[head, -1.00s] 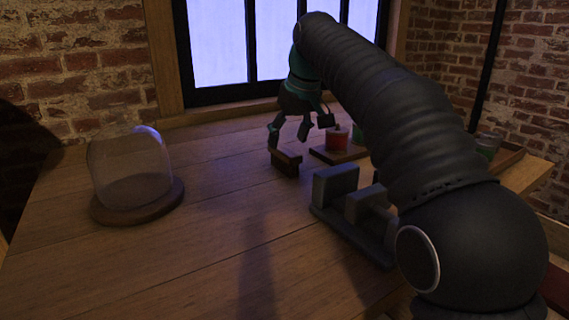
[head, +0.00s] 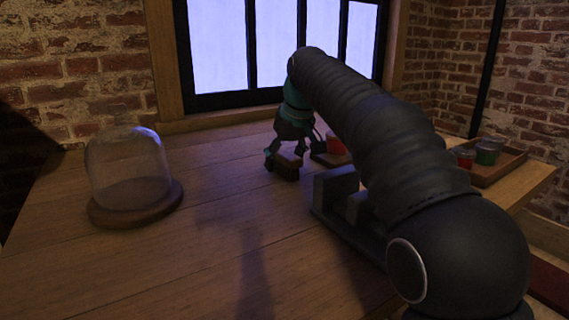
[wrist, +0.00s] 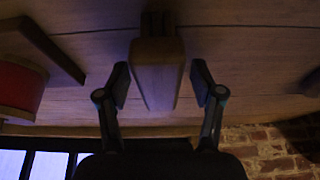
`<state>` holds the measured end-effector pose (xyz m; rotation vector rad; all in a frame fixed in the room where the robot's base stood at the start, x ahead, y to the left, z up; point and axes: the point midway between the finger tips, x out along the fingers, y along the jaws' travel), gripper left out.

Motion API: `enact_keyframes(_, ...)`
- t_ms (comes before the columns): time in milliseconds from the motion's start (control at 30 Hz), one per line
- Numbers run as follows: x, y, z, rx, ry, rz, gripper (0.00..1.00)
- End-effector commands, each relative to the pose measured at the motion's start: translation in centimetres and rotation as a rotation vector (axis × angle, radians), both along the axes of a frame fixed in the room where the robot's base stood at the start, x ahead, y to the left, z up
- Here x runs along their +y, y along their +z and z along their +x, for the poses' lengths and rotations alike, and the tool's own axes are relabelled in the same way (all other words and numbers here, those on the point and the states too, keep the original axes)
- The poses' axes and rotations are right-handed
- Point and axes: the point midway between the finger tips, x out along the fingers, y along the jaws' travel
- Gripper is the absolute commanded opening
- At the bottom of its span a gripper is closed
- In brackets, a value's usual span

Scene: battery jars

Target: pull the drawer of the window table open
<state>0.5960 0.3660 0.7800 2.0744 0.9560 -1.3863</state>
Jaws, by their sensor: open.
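The wooden table (head: 150,265) stands under the window. No drawer front or drawer handle can be made out in either view. My gripper (head: 285,163) is open over the far middle of the tabletop, at a small wooden block (head: 287,173). In the wrist view, the open fingers of my gripper (wrist: 162,88) stand on either side of this block (wrist: 158,75), with a visible gap at each side. My arm hides part of the table's right side.
A glass dome (head: 128,165) on a round wooden base stands at left. A grey stepped fixture (head: 334,190) stands beside my arm. A red jar (head: 336,145) is just behind my gripper. A wooden tray (head: 505,168) with red and green jars lies at right. The front left tabletop is clear.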

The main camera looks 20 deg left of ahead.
Motion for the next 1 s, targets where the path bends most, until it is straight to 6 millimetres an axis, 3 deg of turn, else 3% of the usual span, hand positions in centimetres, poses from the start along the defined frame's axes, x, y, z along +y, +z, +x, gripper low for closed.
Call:
enact_keyframes(667, -0.01, -0.46, -0.01, 0.0, 0.0, 0.0, 0.67)
enact_keyframes(933, -0.01, -0.47, -0.01, 0.0, 0.0, 0.0, 0.02)
enact_keyframes(1000, 0.0, -0.46, 0.0, 0.0, 0.0, 0.0, 0.0)
